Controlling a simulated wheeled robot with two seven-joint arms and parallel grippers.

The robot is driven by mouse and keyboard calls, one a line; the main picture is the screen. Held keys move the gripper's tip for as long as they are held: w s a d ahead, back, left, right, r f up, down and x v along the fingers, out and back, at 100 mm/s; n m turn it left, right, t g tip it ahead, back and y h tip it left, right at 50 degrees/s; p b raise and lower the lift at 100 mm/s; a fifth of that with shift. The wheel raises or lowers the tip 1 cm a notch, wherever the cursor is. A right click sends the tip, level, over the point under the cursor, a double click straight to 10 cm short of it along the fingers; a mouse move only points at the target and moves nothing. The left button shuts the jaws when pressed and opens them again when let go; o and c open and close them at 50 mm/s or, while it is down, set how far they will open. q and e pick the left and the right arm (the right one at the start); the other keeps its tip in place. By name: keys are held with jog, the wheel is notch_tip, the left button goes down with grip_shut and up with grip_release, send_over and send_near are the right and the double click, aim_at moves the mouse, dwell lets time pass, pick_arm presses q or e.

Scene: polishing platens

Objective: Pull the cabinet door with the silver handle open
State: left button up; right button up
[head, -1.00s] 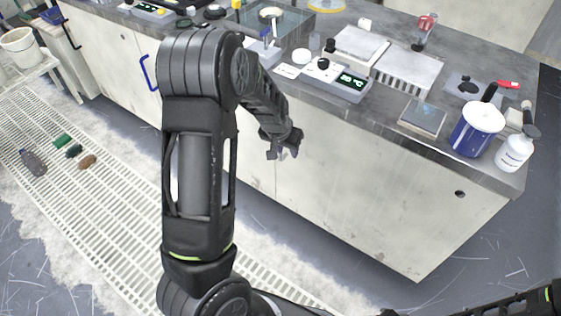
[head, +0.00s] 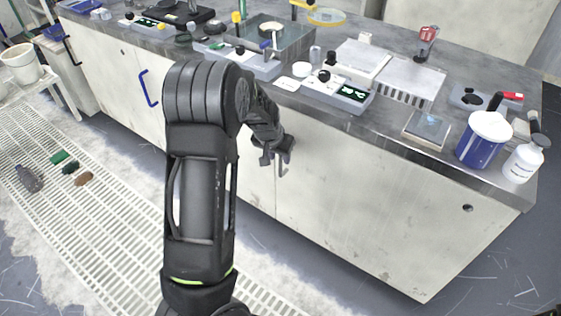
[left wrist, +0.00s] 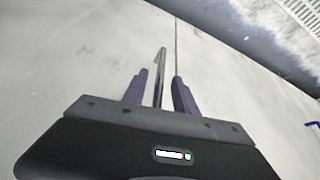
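The silver handle (head: 283,167) is a thin upright bar on the right-hand cabinet door (head: 370,205), close to the seam between two pale doors. The door sits flush and closed. My left gripper (head: 273,157) is at the handle's upper part, in front of the door. In the left wrist view, the silver handle (left wrist: 160,72) runs between the two dark fingers of the left gripper (left wrist: 159,88), with a visible gap on each side. The fingers are open. Whether the handle lies fully between the fingertips in depth is hard to tell. My right gripper is out of view.
The countertop (head: 395,135) above the door holds devices, a blue-and-white container (head: 483,138) and a white bottle (head: 524,160). A blue handle (head: 148,88) is on a door further left. The floor in front of the right-hand door is clear.

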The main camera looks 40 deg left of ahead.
pick_arm(q)
jog(key=shift+x, duration=1.5)
jog(key=shift+c, duration=0.4)
grip_shut()
